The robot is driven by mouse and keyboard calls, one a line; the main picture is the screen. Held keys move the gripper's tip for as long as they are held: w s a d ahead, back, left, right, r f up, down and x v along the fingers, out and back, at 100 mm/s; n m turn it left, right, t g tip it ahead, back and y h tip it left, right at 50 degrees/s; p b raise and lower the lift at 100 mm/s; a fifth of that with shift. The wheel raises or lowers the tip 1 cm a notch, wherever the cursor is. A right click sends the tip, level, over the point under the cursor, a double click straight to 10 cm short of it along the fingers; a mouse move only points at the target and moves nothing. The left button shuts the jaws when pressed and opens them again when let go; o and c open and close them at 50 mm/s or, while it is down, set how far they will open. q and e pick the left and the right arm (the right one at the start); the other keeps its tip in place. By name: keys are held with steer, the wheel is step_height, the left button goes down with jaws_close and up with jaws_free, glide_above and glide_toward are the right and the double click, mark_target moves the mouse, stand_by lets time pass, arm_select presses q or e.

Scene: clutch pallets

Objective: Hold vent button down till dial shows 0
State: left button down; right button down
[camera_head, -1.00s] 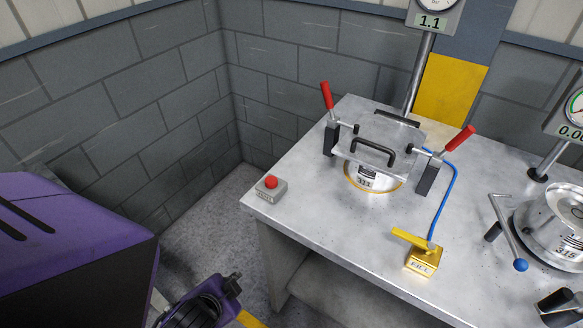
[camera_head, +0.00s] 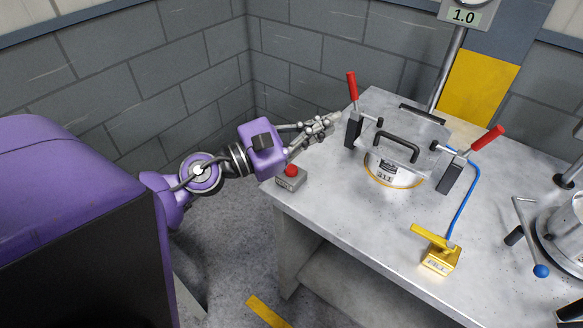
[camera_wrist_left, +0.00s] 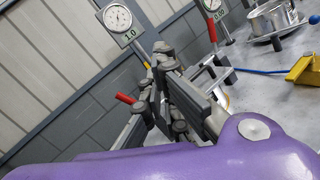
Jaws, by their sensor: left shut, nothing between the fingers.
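The red button (camera_head: 291,170) sits on a small grey box (camera_head: 290,181) at the near left corner of the bench; its label is too small to read. My left gripper (camera_head: 331,121) is shut and empty, above and beyond the button in the head view, toward the lidded pot; its exact height is unclear. The gripper also shows in the left wrist view (camera_wrist_left: 162,52). The dial's readout (camera_head: 463,16) shows 1.0, its round face mostly cut off in the head view. The full dial (camera_wrist_left: 118,18) shows in the left wrist view. My right gripper is not in view.
The lidded pot marked 311 (camera_head: 393,172) has red-handled clamps (camera_head: 352,86) at both sides. A yellow lever block (camera_head: 439,258) with a blue hose stands at the front. Another vessel (camera_head: 570,235) is at right. Bare bench top lies between the button and the lever block.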

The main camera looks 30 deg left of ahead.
arm_select(q)
steer(key=w+a+f+m+g+y, duration=0.2)
steer(key=a+m+g+y, duration=0.1)
steer(key=m, duration=0.7)
steer(key=w+a+f+m+g+y, duration=0.2)
steer(key=a+m+g, duration=0.3)
steer(key=m, duration=0.5)
steer(key=a+f+y, duration=0.1)
steer(key=a, duration=0.1)
steer(key=shift+a+f+m, duration=0.2)
steer(key=shift+a+m, duration=0.1)
steer(key=shift+a, duration=0.05)
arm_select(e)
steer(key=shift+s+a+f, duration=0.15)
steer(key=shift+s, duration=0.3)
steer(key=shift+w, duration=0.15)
